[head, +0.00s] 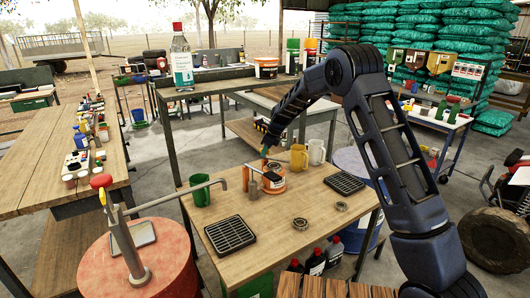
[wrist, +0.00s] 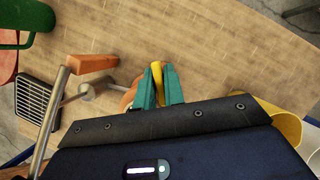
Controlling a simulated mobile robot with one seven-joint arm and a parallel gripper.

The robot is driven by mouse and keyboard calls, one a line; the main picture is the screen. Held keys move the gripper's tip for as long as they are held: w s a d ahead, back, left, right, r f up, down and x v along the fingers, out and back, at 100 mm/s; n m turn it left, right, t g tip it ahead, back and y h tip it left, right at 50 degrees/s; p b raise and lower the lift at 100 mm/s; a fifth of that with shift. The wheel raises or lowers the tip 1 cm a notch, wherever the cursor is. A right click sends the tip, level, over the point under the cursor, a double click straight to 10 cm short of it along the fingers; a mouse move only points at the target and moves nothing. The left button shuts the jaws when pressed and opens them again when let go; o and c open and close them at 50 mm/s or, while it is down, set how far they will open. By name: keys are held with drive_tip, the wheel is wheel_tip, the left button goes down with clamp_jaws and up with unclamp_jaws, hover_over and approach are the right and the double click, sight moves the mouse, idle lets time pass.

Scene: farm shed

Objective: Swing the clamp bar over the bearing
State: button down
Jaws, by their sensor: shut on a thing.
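My gripper (head: 265,152) points down over the wooden table, just above an orange round fixture (head: 272,186) that has grey metal parts on top. In the wrist view my teal fingers (wrist: 158,86) are shut on a small yellow piece (wrist: 157,73); I cannot tell what it joins to below. The fingers and wrist housing hide most of the fixture, so the bar's place over a bearing is unclear. Loose bearings (head: 300,223) (head: 341,206) lie on the table.
A green mug (head: 200,192) stands left, near the spout of a hand pump on a red drum (head: 140,262). Yellow (head: 298,158) and white (head: 316,153) mugs stand behind right. Black grates (head: 230,235) (head: 344,183) lie on the table. The front middle is mostly clear.

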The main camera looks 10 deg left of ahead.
drive_tip(key=m+t, duration=0.1)
drive_tip(key=m, duration=0.2)
drive_tip(key=shift+a+m+h, duration=0.1)
drive_tip(key=shift+m+h, duration=0.2)
drive_tip(key=shift+m+t+h, duration=0.4)
drive_tip(key=shift+m+t, duration=0.3)
drive_tip(key=shift+m, duration=1.1)
drive_tip(key=c, duration=1.5)
unclamp_jaws()
drive_tip(key=shift+r, duration=0.1)
drive_tip(key=v, duration=1)
drive_tip(key=shift+s+r, duration=0.1)
drive_tip(key=shift+r, duration=0.2)
drive_tip(key=shift+d, duration=0.25)
